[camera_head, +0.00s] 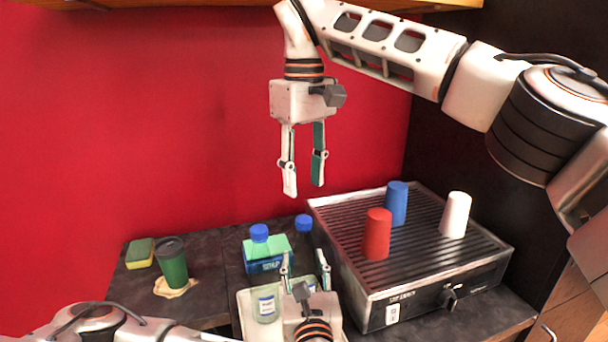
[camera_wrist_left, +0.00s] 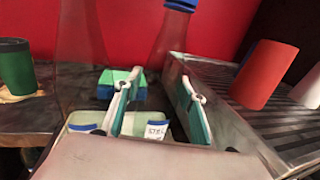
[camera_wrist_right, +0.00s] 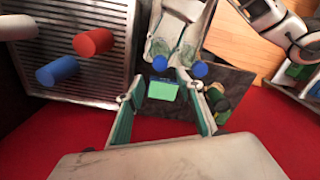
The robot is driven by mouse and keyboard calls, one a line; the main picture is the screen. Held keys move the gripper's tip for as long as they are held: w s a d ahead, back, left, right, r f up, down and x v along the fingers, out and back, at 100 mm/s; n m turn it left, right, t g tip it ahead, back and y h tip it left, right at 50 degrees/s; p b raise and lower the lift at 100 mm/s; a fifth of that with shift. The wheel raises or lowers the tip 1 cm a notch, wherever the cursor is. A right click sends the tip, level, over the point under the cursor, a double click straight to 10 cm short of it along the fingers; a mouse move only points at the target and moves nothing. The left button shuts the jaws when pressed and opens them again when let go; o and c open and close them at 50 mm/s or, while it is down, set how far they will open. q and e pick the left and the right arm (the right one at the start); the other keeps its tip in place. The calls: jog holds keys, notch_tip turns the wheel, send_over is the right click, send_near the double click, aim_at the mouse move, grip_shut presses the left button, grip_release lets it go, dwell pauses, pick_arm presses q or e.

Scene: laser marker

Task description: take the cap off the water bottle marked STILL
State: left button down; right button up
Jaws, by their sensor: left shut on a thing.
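Two clear bottles with blue caps stand in a pale tray (camera_head: 242,301). The right bottle's cap (camera_head: 304,223) shows above my left gripper (camera_head: 305,270), and its label (camera_wrist_left: 157,128) appears to read STILL in the left wrist view. My left gripper is shut on this bottle's body, with a finger on each side. The left bottle (camera_head: 265,305) has its own cap (camera_head: 259,232), and its label is too small to read. My right gripper (camera_head: 303,190) is open and empty, high above the bottles. The caps also show beyond its fingers in the right wrist view (camera_wrist_right: 160,63).
A blue box with a green top (camera_head: 264,263) is behind the tray. A slatted machine (camera_head: 405,270) with red, blue and white cylinders borders the right. A green cup (camera_head: 172,265) and sponge (camera_head: 140,253) stand left. The air around my right gripper is clear.

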aim_at(304, 219)
jog(key=shift+f, duration=4)
grip_shut()
